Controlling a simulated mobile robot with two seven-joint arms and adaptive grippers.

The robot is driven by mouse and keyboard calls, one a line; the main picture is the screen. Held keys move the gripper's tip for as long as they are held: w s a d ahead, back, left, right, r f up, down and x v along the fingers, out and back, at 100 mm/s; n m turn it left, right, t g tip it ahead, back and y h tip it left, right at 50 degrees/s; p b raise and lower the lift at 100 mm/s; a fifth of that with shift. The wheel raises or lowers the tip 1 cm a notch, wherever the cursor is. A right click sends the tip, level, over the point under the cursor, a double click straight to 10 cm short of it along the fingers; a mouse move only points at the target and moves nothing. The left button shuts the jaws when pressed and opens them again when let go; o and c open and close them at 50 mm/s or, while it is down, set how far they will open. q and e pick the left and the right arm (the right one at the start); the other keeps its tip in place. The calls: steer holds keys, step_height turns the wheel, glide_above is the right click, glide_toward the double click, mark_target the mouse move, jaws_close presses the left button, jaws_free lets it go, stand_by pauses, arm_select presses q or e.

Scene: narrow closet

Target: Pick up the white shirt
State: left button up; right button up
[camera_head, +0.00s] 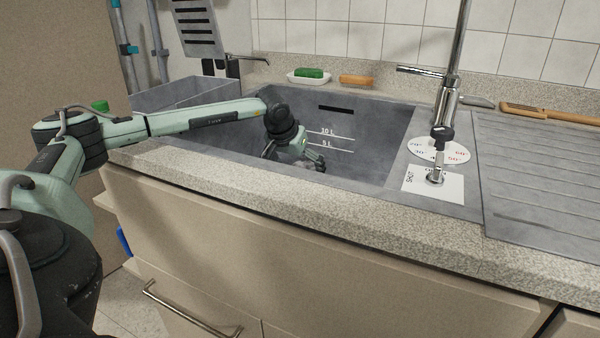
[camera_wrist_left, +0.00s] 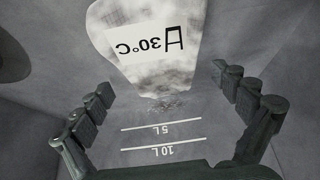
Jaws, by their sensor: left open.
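A white shirt (camera_wrist_left: 180,72) with grey smudges lies in the sink basin in the left wrist view. It bears a white label reading "A 30°C", which appears upside down or mirrored there. The shirt is hidden in the head view by the basin's front wall. My left gripper (camera_head: 314,160) reaches down into the basin, in the head view. In the left wrist view its two fingers (camera_wrist_left: 163,82) are spread apart with nothing between them, on either side of the shirt's near end and short of it. My right gripper is not in view.
The grey sink (camera_head: 375,140) has 5 L and 10 L marks on its back wall. A tap (camera_head: 447,100) and a dial plate (camera_head: 440,150) stand to its right, beside a ribbed draining board (camera_head: 545,170).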

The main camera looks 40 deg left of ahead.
arm_select(q)
steer(key=shift+r, duration=0.1)
steer(key=c, duration=1.6)
